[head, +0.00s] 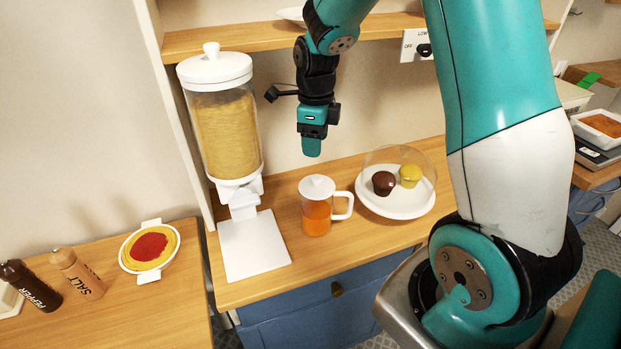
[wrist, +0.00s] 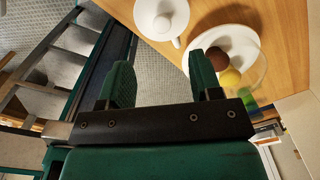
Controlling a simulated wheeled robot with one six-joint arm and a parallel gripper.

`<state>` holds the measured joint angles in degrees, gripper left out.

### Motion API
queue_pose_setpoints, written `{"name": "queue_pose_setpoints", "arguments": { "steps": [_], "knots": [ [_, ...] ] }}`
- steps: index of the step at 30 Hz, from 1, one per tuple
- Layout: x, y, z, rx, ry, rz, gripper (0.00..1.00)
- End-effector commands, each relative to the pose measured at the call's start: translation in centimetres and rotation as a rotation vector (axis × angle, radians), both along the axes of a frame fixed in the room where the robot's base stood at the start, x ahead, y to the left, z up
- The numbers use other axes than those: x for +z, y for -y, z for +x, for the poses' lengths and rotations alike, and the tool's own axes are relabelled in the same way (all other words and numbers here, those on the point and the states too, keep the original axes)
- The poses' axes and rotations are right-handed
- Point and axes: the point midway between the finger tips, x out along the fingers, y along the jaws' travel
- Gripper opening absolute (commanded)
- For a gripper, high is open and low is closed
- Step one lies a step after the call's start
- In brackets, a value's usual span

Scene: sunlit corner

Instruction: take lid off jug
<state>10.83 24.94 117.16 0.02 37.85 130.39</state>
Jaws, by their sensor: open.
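The jug (head: 317,215) stands upright on the wooden counter, with orange liquid inside and a white handle on its right. Its white lid (head: 317,187) with a small knob sits on top. In the wrist view the lid (wrist: 162,14) shows from above near the top edge, with the jug's handle (wrist: 176,42) below it. My gripper (head: 311,148) hangs above the jug, apart from it, pointing down. In the wrist view my gripper (wrist: 162,82) has its two green fingers spread wide with nothing between them.
A plate (head: 397,205) with two muffins under a clear dome stands just right of the jug. A tall pasta dispenser (head: 222,125) with a white base board (head: 254,246) is at the left. A shelf (head: 240,38) runs behind my arm.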

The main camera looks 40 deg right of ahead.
Motion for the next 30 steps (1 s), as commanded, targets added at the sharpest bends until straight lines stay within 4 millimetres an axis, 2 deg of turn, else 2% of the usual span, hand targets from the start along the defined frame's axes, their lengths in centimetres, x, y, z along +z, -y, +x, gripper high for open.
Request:
{"name": "queue_pose_setpoints", "arguments": {
  "steps": [6, 9, 16, 24, 30],
  "knots": [
    [-3.8, 0.2, -0.2, -0.003, -0.007, 0.001, 0.58],
    [-5.0, 0.2, -0.2, -0.002, -0.005, 0.001, 0.58],
    [-6.6, 0.2, -0.2, 0.0, -0.006, 0.001, 0.58],
    [-10.1, 0.2, -0.1, 0.003, -0.005, 0.001, 0.58],
    [-10.9, 0.2, 0.0, 0.003, 0.0, 0.0, 0.58]
  ]
}}
